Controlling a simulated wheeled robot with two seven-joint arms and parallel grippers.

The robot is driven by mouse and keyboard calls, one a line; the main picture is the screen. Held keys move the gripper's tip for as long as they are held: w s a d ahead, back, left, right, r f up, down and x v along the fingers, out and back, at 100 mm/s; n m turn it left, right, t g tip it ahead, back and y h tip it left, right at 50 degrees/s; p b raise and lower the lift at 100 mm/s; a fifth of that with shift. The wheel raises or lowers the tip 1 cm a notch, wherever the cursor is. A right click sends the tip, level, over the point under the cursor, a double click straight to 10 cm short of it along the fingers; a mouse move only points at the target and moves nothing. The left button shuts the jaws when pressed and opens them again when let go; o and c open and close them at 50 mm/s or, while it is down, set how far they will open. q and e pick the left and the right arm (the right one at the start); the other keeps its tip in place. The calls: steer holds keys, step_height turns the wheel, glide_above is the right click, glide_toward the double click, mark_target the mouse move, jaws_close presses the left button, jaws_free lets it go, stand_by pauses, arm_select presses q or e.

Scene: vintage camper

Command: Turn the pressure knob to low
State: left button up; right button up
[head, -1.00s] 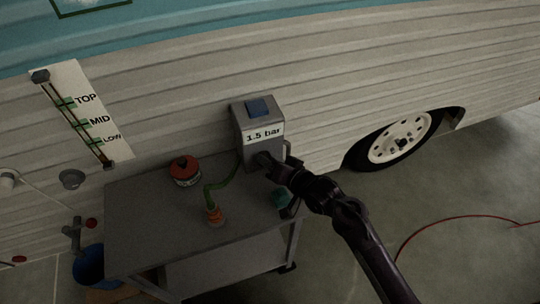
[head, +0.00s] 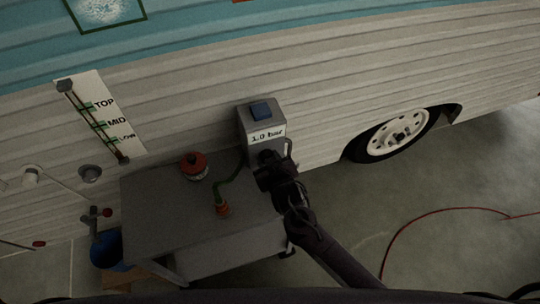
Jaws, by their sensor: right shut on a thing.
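The grey pump box (head: 262,122) stands at the back right of the grey cart, against the camper wall. Its label (head: 267,135) reads 1.0 bar, and a blue switch (head: 260,110) sits on its top. My right gripper (head: 266,162) is at the lower front of the box, shut on the pressure knob. The gripper hides most of the knob, so its pointer cannot be read. My left gripper is not in view.
The grey cart (head: 150,215) also carries a red-topped can (head: 194,166) and a green hose (head: 232,180) with an orange end (head: 222,208). A level gauge (head: 104,118) is on the wall at left. A blue bucket (head: 106,250) stands left of the cart. A red hose (head: 405,226) lies on the floor at right.

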steer(key=n+h, duration=0.1)
steer(key=n+t+h+p, duration=0.1)
steer(key=n, duration=0.1)
steer(key=shift+a+h, duration=0.4)
steer(key=shift+s+f+n+t+h, duration=0.15)
steer(key=shift+n+t+h, duration=0.45)
steer(key=shift+n, duration=0.7)
steer(key=shift+b, duration=0.3)
steer(key=o, duration=1)
steer(key=shift+a, duration=0.1)
steer(key=v, duration=0.7)
steer(key=shift+s, duration=0.35)
